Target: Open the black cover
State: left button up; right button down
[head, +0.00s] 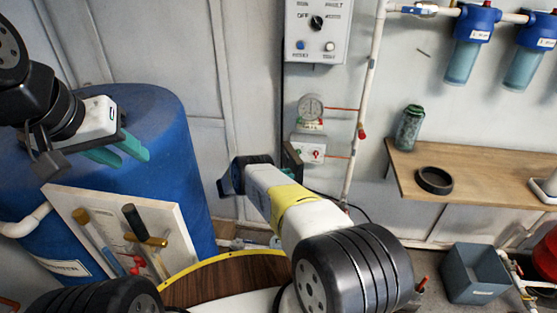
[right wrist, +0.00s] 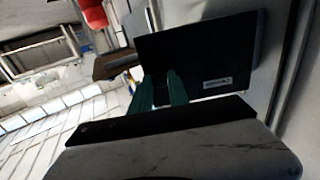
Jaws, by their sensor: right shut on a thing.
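The black cover (right wrist: 205,48) is a flat dark panel with a small white label, tilted in the right wrist view. My right gripper (right wrist: 158,92) has its green fingers at the panel's lower left part and is shut on it. In the head view a narrow dark edge, apparently the cover (head: 291,160), shows by the wall below the gauge, just past my right wrist. The right fingertips are hidden there. My left gripper (head: 121,150) is empty, its teal fingers apart, in front of the blue barrel (head: 165,115).
A control box (head: 317,30) hangs above a round gauge (head: 311,107) and a white box with red switches (head: 309,149). A vertical pipe (head: 365,90) runs to their right. A white tool board (head: 130,235) stands at left. A wooden shelf (head: 470,170) holds a black ring (head: 434,180).

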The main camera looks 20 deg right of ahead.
dwell(0.3)
jog(key=c, duration=1.3)
grip_release()
jog(key=shift+a, duration=0.1)
jog(key=a, duration=0.7)
jog(key=shift+s+a, duration=0.25)
jog(key=shift+a, duration=0.1)
